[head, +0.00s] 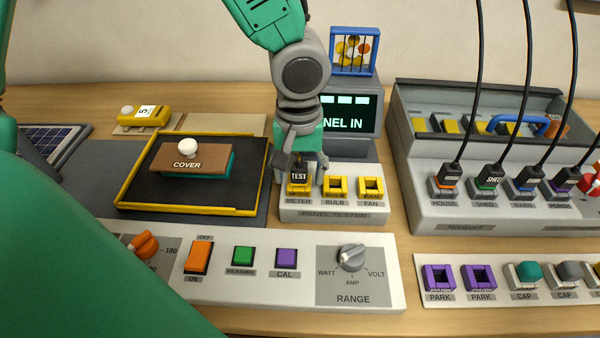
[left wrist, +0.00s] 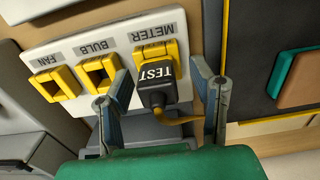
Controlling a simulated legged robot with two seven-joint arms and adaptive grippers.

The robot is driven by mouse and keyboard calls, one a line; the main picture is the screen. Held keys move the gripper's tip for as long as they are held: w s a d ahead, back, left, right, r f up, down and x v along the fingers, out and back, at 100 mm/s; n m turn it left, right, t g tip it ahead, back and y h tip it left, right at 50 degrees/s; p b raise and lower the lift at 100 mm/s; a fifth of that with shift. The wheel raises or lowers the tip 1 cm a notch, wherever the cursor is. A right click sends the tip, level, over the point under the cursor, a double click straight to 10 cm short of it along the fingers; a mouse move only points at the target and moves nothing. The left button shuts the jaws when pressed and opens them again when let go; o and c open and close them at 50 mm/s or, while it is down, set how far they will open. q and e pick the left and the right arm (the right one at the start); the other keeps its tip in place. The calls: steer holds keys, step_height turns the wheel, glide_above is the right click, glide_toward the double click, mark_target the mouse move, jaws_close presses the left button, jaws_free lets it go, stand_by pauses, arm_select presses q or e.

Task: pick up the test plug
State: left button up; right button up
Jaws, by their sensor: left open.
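The test plug (head: 299,177) is black with a white TEST label and stands in the yellow METER socket (head: 299,190) of the panel tester (head: 345,213). In the left wrist view the plug (left wrist: 158,78) shows with a yellow-brown cord at its base, and its yellow socket (left wrist: 152,52) lies behind it. My left gripper (head: 304,172) comes down over the plug. In the left wrist view its two fingers (left wrist: 162,88) stand apart, one on each side of the plug, with gaps visible. My right gripper is not in view.
The BULB (head: 336,187) and FAN (head: 371,187) sockets are just right of the plug. A display (head: 355,112) stands behind. A black tray (head: 135,197) with a brown cover (head: 190,158) lies left. Corded plugs (head: 447,180) stand at the right; a control panel (head: 220,285) lies in front.

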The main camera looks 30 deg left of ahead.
arm_select(q)
steer(key=shift+r, duration=0.1)
steer(key=shift+s, duration=0.1)
steer(key=c, duration=0.4)
steer(key=shift+d, duration=0.1)
jaws_close()
steer(key=shift+r, duration=0.1)
